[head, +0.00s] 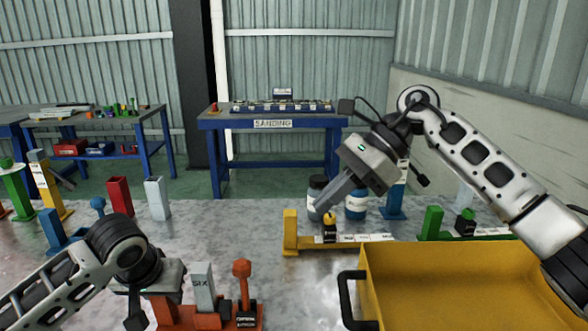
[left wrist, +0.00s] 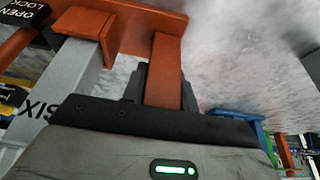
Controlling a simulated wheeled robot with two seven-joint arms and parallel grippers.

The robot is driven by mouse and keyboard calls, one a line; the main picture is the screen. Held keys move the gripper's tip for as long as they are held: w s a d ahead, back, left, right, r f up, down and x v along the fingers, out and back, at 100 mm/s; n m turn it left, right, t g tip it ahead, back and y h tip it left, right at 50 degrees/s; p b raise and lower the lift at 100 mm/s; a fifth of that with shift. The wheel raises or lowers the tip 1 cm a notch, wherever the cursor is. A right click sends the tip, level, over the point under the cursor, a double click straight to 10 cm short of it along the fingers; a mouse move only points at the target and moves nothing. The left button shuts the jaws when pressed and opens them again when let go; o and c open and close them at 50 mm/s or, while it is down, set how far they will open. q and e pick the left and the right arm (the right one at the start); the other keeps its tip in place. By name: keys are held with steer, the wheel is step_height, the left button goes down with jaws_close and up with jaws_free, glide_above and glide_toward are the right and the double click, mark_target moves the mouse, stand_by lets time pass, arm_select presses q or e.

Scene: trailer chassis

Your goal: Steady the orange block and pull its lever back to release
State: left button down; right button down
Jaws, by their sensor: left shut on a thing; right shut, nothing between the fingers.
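The orange block (head: 188,320) stands at the front of the grey table, with a grey post marked SIX (head: 203,283) upright in it. Its orange lever (head: 242,272) with a round knob stands upright at the right end, beside a black label. My left gripper (head: 152,302) is shut on the orange block's left upright, which shows between the dark fingers in the left wrist view (left wrist: 165,72). The grey SIX post (left wrist: 62,75) is beside it there. My right gripper (head: 324,204) is shut and empty, pointing down-left above the yellow block, away from the orange lever.
A yellow block (head: 291,238) with a small yellow-topped lever stands under my right gripper. A large yellow bin (head: 470,285) with a black handle fills the front right. Red (head: 120,196) and grey (head: 157,198) pieces stand behind my left arm. Bare table lies between the orange and yellow blocks.

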arm_select(q)
steer(key=c, duration=0.8)
jaws_free()
steer(key=shift+o, duration=0.2)
steer(key=p+v, duration=0.3)
steer(key=p, duration=0.1)
steer(key=shift+r, duration=0.1)
steer(key=shift+p+v, duration=0.85)
steer(key=shift+v, duration=1.6)
steer(key=o, duration=0.6)
steer(key=shift+c, duration=0.2)
steer(key=shift+s, duration=0.1)
